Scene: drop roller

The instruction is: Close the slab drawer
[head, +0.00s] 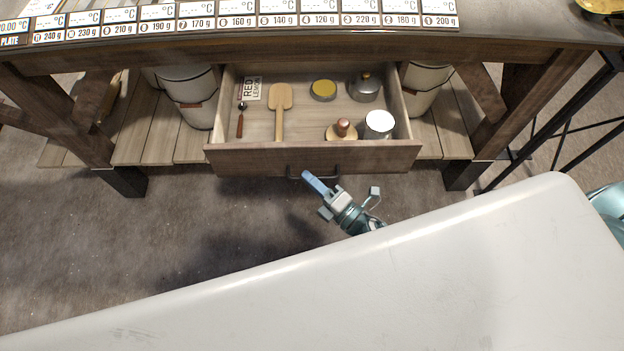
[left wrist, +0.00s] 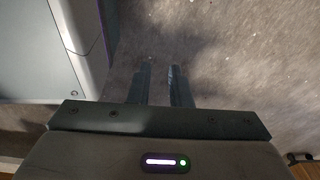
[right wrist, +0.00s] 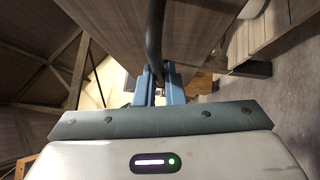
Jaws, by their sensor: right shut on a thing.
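The slab drawer (head: 312,158) stands open under the wooden table in the head view, its contents showing. Its dark bar handle (head: 334,175) is on the front panel. My right gripper (head: 308,177) is shut on this handle. In the right wrist view the handle (right wrist: 155,35) runs down between the blue fingers (right wrist: 159,80), against the wooden drawer front (right wrist: 110,35). My left gripper (left wrist: 161,75) shows only in the left wrist view, its fingers apart and empty above the grey floor.
In the drawer lie a wooden paddle (head: 280,97), a yellow-topped tin (head: 323,90), a white-topped jar (head: 379,124), a stamp-like tool (head: 342,130) and a metal pot (head: 364,87). Pale buckets (head: 195,95) stand on the slatted shelf (head: 150,135). Floor in front is clear.

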